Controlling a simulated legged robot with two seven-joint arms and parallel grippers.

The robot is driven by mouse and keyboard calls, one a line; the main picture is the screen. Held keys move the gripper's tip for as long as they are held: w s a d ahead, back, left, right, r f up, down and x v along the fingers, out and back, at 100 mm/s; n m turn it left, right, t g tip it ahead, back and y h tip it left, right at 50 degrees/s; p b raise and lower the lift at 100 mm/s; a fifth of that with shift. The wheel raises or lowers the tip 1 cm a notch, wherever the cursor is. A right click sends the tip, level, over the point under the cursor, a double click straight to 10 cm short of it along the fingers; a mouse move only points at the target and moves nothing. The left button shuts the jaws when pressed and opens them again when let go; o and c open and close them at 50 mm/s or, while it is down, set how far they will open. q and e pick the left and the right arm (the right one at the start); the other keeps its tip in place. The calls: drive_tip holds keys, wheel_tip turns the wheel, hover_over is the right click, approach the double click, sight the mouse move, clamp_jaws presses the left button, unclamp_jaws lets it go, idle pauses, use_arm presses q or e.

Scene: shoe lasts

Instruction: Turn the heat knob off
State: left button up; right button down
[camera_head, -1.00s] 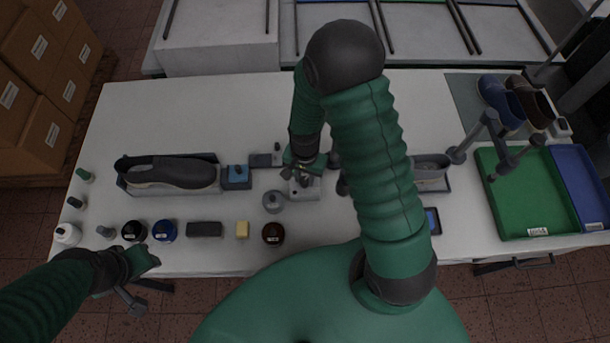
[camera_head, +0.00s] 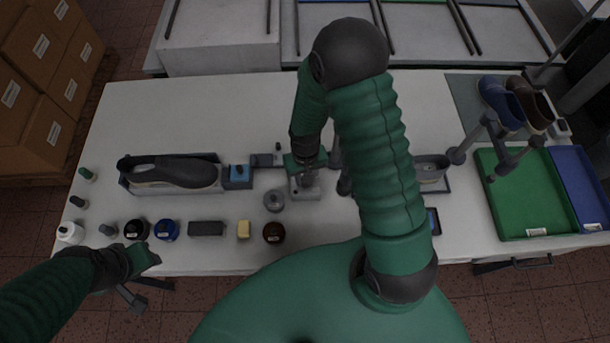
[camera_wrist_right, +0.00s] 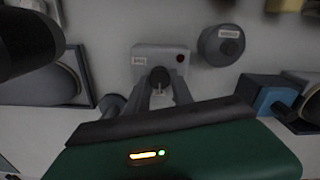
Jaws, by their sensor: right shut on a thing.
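The heat knob (camera_wrist_right: 160,76) is a small dark round knob on a light grey box with a label and a red spot. The box (camera_wrist_right: 146,53) also shows in the head view (camera_head: 313,194), partly under my right gripper (camera_head: 308,180). In the right wrist view, the fingers of my right gripper (camera_wrist_right: 161,92) reach to the knob from both sides and are shut on it. My left gripper (camera_head: 147,260) hangs over the front left table edge, away from the box. Its fingertips are too small to tell open from shut.
A grey round labelled container (camera_head: 274,201) stands just left of the box. A shoe in a tray (camera_head: 219,187) and a blue-topped block (camera_head: 238,172) lie further left. A green tray (camera_head: 530,190) is at right.

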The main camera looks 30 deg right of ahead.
drive_tip(key=shift+w+r, duration=0.1)
drive_tip(key=shift+w, duration=0.05)
drive_tip(key=c, duration=1.1)
unclamp_jaws()
wheel_tip(320, 180, up, 17)
drive_tip(key=shift+b, duration=0.45)
drive_tip(key=s+a+f+n+t+b, duration=0.2)
drive_tip(key=s+a+f+n+b, duration=0.1)
drive_tip(key=s+a+f+b, duration=0.1)
wheel_tip(320, 180, down, 2)
drive_tip(key=shift+s+a+f+t+b, duration=0.2)
drive_tip(key=shift+s+a+t+b, duration=0.1)
drive_tip(key=shift+s+a, duration=0.35)
